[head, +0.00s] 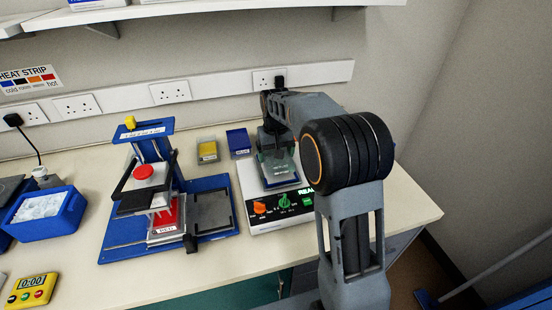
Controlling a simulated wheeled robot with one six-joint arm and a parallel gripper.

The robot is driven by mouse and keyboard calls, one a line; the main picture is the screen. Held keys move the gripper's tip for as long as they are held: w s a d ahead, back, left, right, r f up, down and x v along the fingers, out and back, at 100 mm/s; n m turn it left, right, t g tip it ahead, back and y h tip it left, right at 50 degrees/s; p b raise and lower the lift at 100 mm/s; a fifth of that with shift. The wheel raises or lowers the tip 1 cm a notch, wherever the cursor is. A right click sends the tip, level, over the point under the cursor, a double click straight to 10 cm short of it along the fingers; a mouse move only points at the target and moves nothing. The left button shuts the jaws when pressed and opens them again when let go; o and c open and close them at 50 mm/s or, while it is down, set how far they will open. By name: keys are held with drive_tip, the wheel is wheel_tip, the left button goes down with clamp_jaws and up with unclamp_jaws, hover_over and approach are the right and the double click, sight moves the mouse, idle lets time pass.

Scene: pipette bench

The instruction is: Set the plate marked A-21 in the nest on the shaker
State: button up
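The shaker (253,214) is a white box with an orange knob and a green knob on its front, near the right end of the bench. A blue-edged nest (284,189) is on its top. A clear, greenish plate (280,172) shows at the nest, under my gripper; its marking is too small to read. I cannot tell whether the plate rests in the nest or is held just above it. My gripper (272,148) points down over the shaker, at the plate's far side. Its fingertips are too small and dark to show whether they are shut on the plate.
A blue press-like stand (222,234) with a red knob is left of the shaker. A yellow-labelled box (207,150) and a blue box (238,142) stand behind. A blue ice tub (62,216) and yellow timer (31,291) are far left. My arm hides the shaker's right side.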

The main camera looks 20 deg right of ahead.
drive_tip(key=shift+f, duration=1.3)
drive_tip(key=shift+f, duration=0.2)
drive_tip(key=o, duration=0.6)
wheel_tip(320, 180, up, 12)
drive_tip(key=shift+s+r, duration=0.1)
drive_tip(key=s+f+t, duration=0.1)
drive_tip(key=s, duration=0.6)
drive_tip(key=s+f+t, duration=0.1)
drive_tip(key=s+f, duration=0.1)
drive_tip(key=s, duration=0.6)
drive_tip(key=s+f+t, duration=0.2)
drive_tip(key=s, duration=0.6)
drive_tip(key=shift+f, duration=0.2)
